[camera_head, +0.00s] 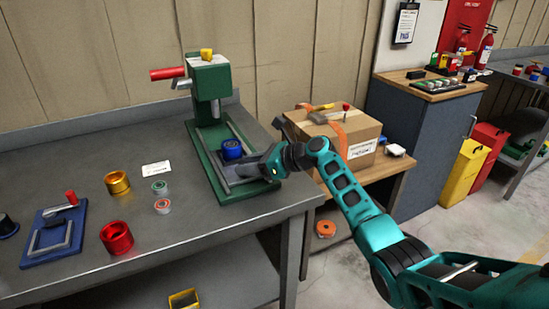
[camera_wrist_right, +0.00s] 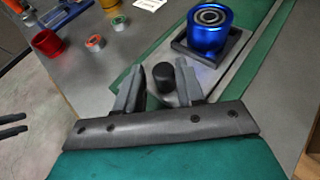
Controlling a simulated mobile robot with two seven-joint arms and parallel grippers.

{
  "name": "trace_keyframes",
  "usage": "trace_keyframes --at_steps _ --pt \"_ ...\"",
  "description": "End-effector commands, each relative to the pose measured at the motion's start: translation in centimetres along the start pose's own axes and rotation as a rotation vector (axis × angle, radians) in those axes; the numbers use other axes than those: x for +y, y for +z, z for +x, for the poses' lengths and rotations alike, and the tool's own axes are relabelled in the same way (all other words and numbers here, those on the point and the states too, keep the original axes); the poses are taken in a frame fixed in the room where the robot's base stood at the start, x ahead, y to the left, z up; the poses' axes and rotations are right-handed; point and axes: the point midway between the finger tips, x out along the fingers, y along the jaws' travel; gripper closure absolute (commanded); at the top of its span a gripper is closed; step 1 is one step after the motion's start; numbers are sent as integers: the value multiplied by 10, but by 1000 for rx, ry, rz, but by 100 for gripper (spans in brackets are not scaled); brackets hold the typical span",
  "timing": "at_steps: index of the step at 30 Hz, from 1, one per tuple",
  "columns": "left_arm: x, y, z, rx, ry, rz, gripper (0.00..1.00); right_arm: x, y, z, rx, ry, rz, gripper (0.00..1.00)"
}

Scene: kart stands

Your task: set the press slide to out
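The green press (camera_head: 208,80) stands at the back of the grey bench with its red-handled lever at the left. Its slide (camera_head: 216,160) is a grey plate on the green base, carrying a blue cylinder (camera_head: 232,149) with a bearing-like ring inside, in a dark square holder. My right gripper (camera_head: 260,168) is low at the front of the slide. In the right wrist view its fingers (camera_wrist_right: 161,88) are apart, one on each side of the slide's black knob (camera_wrist_right: 165,78). Two dark, separated prongs at that view's left edge look like my left gripper (camera_wrist_right: 14,125).
On the bench are a gold ring (camera_head: 117,182), a red ring (camera_head: 116,238), two small rings, a white card (camera_head: 156,168) and a blue fixture (camera_head: 55,232). A cardboard box (camera_head: 340,135) on a wooden stand is right of the bench, close to my right arm.

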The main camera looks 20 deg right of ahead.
Motion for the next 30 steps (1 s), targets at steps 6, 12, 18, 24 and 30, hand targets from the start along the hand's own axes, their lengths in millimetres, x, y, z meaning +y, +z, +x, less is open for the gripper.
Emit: trace_keyframes --at_steps 6,12,18,24,30 --pt "0 -8 -5 0 0 0 57 0 -1 -49 4 -3 -1 62" --pt "0 -8 -5 0 1 0 57 -1 -2 -81 4 -2 1 62" --pt "0 -8 -5 0 1 0 57 0 -2 -92 3 0 2 62" --pt "0 -9 -5 2 1 1 57 0 -1 -93 2 0 3 62" --pt "0 -11 -4 5 1 1 57 0 -1 -93 2 0 2 62"
